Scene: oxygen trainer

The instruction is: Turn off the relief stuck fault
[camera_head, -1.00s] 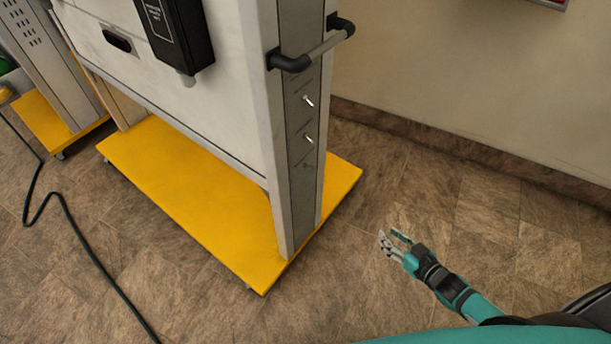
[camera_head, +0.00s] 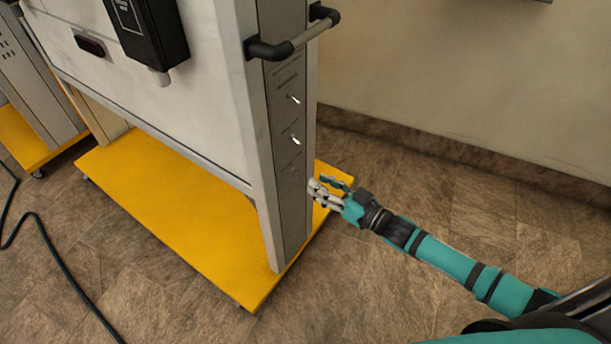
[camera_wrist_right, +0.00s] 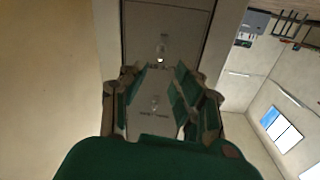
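The narrow grey side panel (camera_head: 288,200) of the trainer carries an upper toggle switch (camera_head: 293,99) and a lower toggle switch (camera_head: 295,140), both small and silver. A faint mark sits below them. The labels are too small to read, so I cannot tell which is the relief stuck fault. My right gripper (camera_head: 326,184) is open and empty, just right of the panel and lower than both toggles. In the right wrist view its fingers (camera_wrist_right: 155,72) stand apart, facing the panel, with a bright-tipped switch (camera_wrist_right: 160,58) between and beyond them. My left gripper is not in view.
A grey handle bar with black ends (camera_head: 292,42) juts out above the switches. The trainer stands on a yellow base (camera_head: 165,200) that sticks out below the panel. A wall (camera_head: 450,80) is behind. The floor to the right is clear.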

